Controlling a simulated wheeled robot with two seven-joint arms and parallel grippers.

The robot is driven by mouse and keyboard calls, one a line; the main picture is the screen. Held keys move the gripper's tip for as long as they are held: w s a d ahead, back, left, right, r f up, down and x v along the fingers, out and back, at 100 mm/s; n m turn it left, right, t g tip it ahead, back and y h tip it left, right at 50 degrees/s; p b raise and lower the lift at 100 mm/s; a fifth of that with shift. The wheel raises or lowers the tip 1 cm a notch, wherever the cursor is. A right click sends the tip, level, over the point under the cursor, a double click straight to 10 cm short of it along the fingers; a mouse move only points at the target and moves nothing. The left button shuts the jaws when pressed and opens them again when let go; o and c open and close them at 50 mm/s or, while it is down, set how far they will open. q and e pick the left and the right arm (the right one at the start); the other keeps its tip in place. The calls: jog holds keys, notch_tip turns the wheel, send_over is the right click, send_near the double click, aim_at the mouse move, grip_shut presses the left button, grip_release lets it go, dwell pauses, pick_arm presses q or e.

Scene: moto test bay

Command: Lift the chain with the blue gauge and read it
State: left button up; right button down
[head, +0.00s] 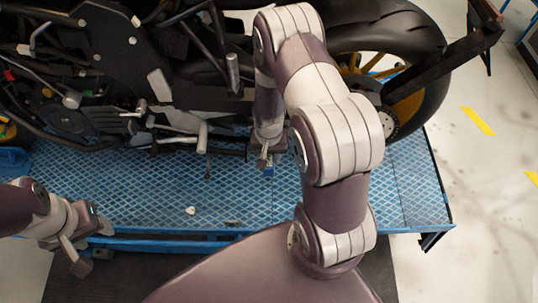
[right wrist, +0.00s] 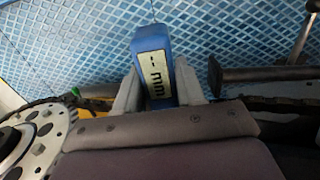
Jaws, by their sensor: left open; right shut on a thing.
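The blue gauge (right wrist: 150,45) stands between the two fingers of my right gripper (right wrist: 155,88), which is shut on it. Its pale display shows dashes and "mm", no number that I can make out. In the head view a small bit of the blue gauge (head: 268,171) shows below my right gripper (head: 265,160), beside the motorcycle's lower side. The dark chain (right wrist: 265,103) runs behind the gripper in the right wrist view; whether the gauge touches it is hidden. My left gripper (head: 92,246) is open and empty at the lift's front left edge.
The motorcycle (head: 120,50) stands on the blue textured lift platform (head: 150,180), its rear wheel (head: 430,65) at upper right. A sprocket (right wrist: 22,145) is close at left in the right wrist view. A bar with a round end (right wrist: 215,76) is close at right. A small pale piece (head: 190,210) lies on the platform.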

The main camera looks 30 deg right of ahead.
jog(key=shift+r+p, duration=1.25)
jog(key=shift+r, duration=0.3)
jog(key=shift+f, duration=0.15)
dwell(0.4)
jog(key=shift+f+b, duration=1.55)
jog(key=shift+f, duration=0.3)
jog(key=shift+s+a+r+p, duration=0.1)
jog(key=shift+s+a+p, duration=0.45)
jog(key=shift+s, duration=0.55)
jog(key=s+a, duration=0.2)
jog(key=s, duration=0.1)
jog(key=s+a, duration=0.1)
jog(key=shift+s+b, duration=0.3)
jog(key=shift+s, duration=0.05)
